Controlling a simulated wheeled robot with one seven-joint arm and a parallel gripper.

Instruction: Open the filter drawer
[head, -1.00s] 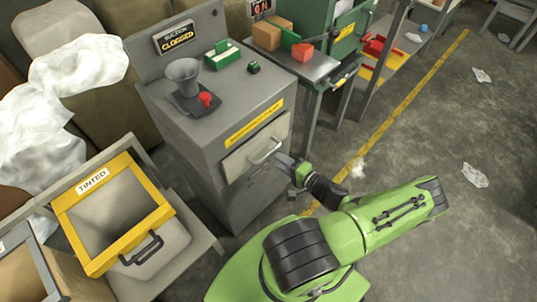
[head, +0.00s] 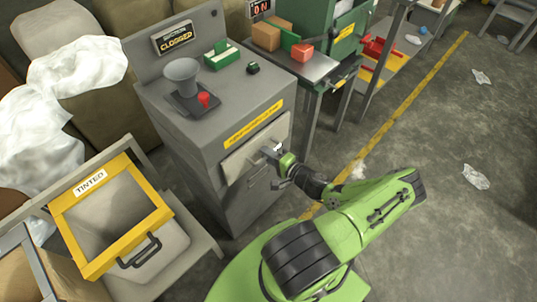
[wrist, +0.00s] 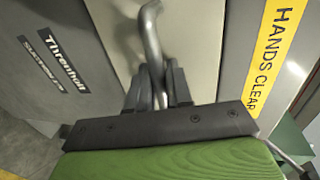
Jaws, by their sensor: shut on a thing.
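The filter drawer has a pale front panel (head: 238,164) with a curved metal bar handle (head: 278,147), set in the side of the grey cabinet (head: 205,140) under a yellow strip. The drawer front looks flush or nearly so with the cabinet. My gripper (head: 270,152) is at the panel, shut on the handle. In the wrist view my gripper (wrist: 155,75) has its two fingers on either side of the handle (wrist: 152,30), against the pale drawer front (wrist: 115,35). The fingers hide part of the handle.
A funnel (head: 182,72), a red knob and a "CLOGGED" sign (head: 176,38) are on the cabinet top. A yellow-rimmed "TINTED" bin (head: 82,262) stands at left. A workbench (head: 318,68) stands behind. The floor (head: 440,170) at right is mostly clear, with scraps of film.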

